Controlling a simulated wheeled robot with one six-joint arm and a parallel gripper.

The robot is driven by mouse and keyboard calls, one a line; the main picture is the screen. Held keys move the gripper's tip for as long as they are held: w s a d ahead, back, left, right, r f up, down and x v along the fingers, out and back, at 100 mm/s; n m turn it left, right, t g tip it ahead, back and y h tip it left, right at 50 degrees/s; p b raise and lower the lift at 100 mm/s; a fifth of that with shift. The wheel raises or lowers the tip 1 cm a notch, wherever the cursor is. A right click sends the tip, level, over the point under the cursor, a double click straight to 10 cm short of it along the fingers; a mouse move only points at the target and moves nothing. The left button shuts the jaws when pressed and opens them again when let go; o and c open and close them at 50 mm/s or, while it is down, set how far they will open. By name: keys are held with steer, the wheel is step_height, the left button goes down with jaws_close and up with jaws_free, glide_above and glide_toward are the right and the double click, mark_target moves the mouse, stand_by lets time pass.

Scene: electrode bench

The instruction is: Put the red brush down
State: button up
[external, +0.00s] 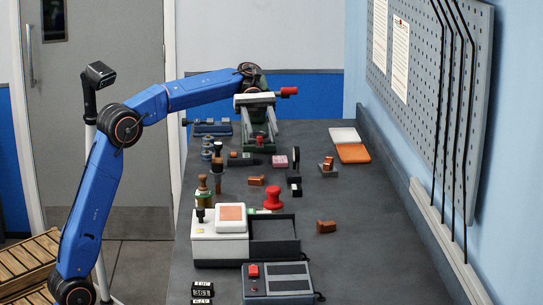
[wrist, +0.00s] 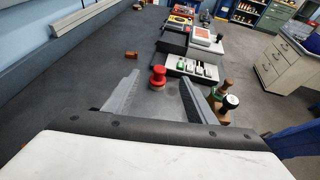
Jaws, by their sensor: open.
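A red knob-shaped piece, which I take for the red brush (external: 273,198), stands upright on the bench behind the black open box in the external view. In the wrist view the red brush (wrist: 158,73) shows beyond and between my fingers, with bare air around it. My gripper (wrist: 160,82) is open, its two grey fingers spread wide with nothing held. In the external view my gripper (external: 258,112) is farther back over the bench, apart from the brush. The underside of the brush is hard to make out.
Wooden-handled pieces (external: 203,188) stand left of the brush. A brown block (external: 326,227) lies to the right, with bare bench around it. The white device (external: 220,247) and black open box (external: 275,248) stand in front. An orange tray (external: 353,153) lies at the back right.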

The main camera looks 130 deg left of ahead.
step_height(320, 180, down, 7)
steer(key=shift+f, duration=0.2)
glide_toward(272, 190)
steer(key=f, duration=0.1)
steer(key=w+f, duration=0.1)
steer(key=f, duration=0.2)
steer(key=shift+w, duration=0.4)
steer(key=x, duration=0.4)
steer(key=shift+w+d+r, duration=0.1)
steer(key=shift+d+r, duration=0.2)
steer(key=shift+d, duration=0.1)
steer(key=shift+w+d+f, duration=0.2)
steer(key=shift+w, duration=0.1)
steer(key=shift+c, duration=0.2)
steer(key=c, duration=1.1)
steer(key=shift+r, duration=0.15)
step_height(272, 190, up, 18)
